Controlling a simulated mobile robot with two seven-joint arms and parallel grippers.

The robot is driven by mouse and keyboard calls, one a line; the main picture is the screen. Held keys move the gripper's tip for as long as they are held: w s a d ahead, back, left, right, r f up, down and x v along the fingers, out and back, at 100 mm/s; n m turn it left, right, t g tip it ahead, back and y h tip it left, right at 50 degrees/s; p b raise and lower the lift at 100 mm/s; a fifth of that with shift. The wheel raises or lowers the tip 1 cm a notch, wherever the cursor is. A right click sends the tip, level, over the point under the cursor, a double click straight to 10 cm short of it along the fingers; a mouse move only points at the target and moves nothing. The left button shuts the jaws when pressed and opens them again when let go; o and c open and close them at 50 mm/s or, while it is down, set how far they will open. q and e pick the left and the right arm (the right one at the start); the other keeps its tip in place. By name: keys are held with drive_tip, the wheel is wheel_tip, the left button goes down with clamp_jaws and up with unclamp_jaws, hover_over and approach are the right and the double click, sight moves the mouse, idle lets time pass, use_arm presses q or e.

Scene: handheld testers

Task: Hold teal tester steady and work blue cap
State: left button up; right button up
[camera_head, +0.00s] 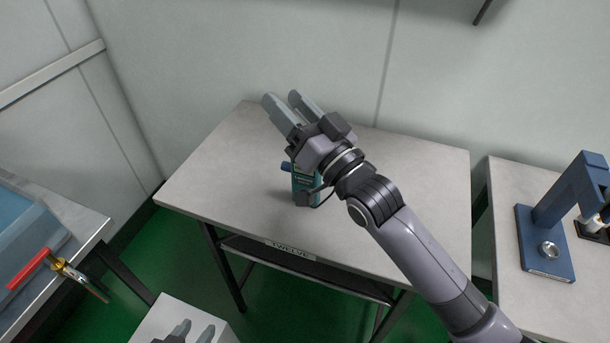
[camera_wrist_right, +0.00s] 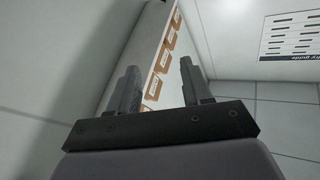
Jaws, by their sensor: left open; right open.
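The teal tester (camera_head: 304,186) stands on the light grey table, partly hidden behind my right gripper and wrist in the head view. A blue cap (camera_head: 286,166) sticks out from its left side. My right gripper (camera_head: 281,97) is open and empty, above the tester in the picture and pointing towards the back wall. Its two fingers, spread apart, also show in the right wrist view (camera_wrist_right: 158,68) with nothing between them. My left gripper (camera_head: 197,327) is open at the bottom edge of the head view, well away from the tester.
The table (camera_head: 425,180) is otherwise clear, with a label reading TWELVE on its front. A blue press-like stand (camera_head: 548,240) is on the right bench. A red-handled valve (camera_head: 35,268) juts out at the left. A wall sheet (camera_wrist_right: 290,35) shows in the wrist view.

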drive_tip(key=w+d+f+m+h, duration=0.4)
drive_tip(key=d+f+m, duration=0.15)
drive_tip(key=m, duration=0.55)
drive_tip(key=m+g+y, duration=0.2)
drive_tip(key=m+g, duration=0.6)
drive_tip(key=m, duration=1)
approach(306, 179)
drive_tip(key=f, duration=0.1)
drive_tip(key=w+d+f, duration=0.1)
drive_tip(key=f, duration=0.2)
drive_tip(key=shift+w+d+f, duration=0.2)
drive_tip(key=shift+w+f, duration=0.15)
drive_tip(key=shift+s+a+f+g, duration=0.1)
drive_tip(key=shift+a+f+g, duration=0.1)
drive_tip(key=shift+g, duration=0.1)
drive_tip(key=shift+a, duration=0.2)
drive_tip(key=x, duration=0.9)
drive_tip(key=shift+a+f, duration=0.1)
drive_tip(key=shift+a, duration=0.05)
